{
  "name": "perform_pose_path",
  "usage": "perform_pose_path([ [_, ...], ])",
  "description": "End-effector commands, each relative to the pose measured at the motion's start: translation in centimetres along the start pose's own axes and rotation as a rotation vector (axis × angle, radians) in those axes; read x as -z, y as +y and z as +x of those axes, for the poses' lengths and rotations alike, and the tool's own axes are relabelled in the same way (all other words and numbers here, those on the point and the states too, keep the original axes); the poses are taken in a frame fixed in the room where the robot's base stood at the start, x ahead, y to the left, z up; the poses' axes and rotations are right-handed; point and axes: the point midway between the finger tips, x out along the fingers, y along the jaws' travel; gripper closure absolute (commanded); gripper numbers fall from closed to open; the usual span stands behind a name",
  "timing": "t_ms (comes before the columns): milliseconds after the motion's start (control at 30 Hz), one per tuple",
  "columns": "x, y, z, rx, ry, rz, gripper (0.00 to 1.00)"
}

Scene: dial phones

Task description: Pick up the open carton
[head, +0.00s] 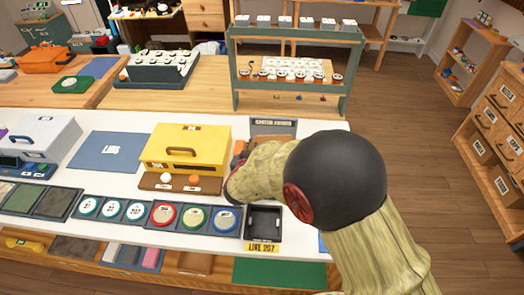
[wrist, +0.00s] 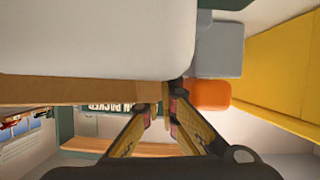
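The open carton (head: 262,140) is a brown box on the white counter, in front of a dark sign and right of the yellow case. In the head view my arm hides most of it. My gripper (head: 238,172) is low at the carton, its fingers partly hidden by the wrist. In the wrist view the gripper's fingertips (wrist: 163,103) are close together on either side of a thin tan edge that looks like the carton's wall (wrist: 70,91). A large white rounded thing fills the upper left there; I cannot tell what it is.
The yellow case (head: 190,145) stands close left of my gripper. A black tray (head: 264,222) and a row of dials lie in front. A green rack (head: 235,75) stands behind. Grey (wrist: 218,50) and orange (wrist: 207,95) blocks are near the fingers. Open floor lies at the right.

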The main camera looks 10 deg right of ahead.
Motion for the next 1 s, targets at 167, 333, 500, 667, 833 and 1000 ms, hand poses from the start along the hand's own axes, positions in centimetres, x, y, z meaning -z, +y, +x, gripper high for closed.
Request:
perform_pose_path([
  [167,0.9,0.1,-0.4,0.0,0.0,0.0,1.0],
  [333,2.6,0.2,-1.1,0.0,0.0,0.0,1.0],
  [500,4.5,0.9,-3.7,0.001,0.002,0.001,1.0],
  [667,6.3,1.8,-7.0,0.002,0.002,0.001,1.0],
  [833,6.8,3.0,-10.7,0.002,0.001,-0.001,1.0],
  [1000,6.8,3.9,-13.9,0.002,0.002,-0.001,1.0],
])
